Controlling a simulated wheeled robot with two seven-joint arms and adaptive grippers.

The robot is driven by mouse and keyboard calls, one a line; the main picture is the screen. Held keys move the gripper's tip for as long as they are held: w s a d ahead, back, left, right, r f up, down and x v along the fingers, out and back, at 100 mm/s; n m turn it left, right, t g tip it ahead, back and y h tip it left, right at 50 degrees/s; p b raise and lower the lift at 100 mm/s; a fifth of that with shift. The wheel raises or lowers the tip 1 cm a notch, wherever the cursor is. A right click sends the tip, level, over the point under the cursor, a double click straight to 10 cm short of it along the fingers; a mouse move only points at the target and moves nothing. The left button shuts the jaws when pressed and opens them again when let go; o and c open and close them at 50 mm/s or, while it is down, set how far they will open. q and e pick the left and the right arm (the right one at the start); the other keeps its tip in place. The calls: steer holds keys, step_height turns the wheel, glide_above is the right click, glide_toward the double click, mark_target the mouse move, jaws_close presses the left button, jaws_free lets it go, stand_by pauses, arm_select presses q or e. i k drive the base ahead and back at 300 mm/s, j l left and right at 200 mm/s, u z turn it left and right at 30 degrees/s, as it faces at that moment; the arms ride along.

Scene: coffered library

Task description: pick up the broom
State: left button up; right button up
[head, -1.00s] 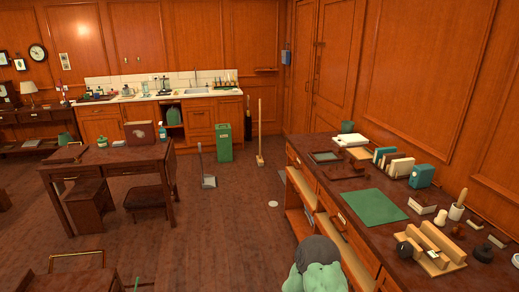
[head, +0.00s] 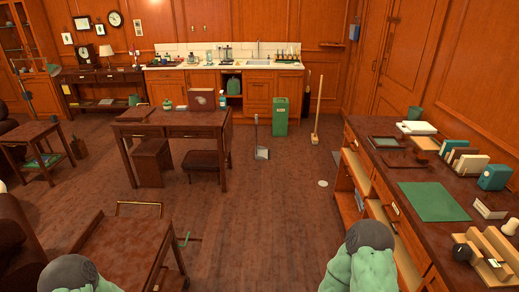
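The broom (head: 319,108) stands upright near the back wall, with a long pale handle and a light head on the floor. It is to the right of the green bin and in front of the cabinet wall. Neither of my grippers shows; only green and grey parts of my two arms show along the bottom edge. Nothing visible touches the broom.
A long-handled dustpan (head: 262,153) stands left of the green bin (head: 280,115). A desk (head: 175,130) with a stool is left of it, and a wooden cart (head: 120,250) is in front. A long counter (head: 440,235) runs along the right. Open floor lies between.

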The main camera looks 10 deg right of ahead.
mark_target(314, 136)
steer(key=i+l+z, duration=0.3)
steer(key=i, duration=0.75)
steer(key=i+z, duration=0.3)
steer(key=i, duration=4.7)
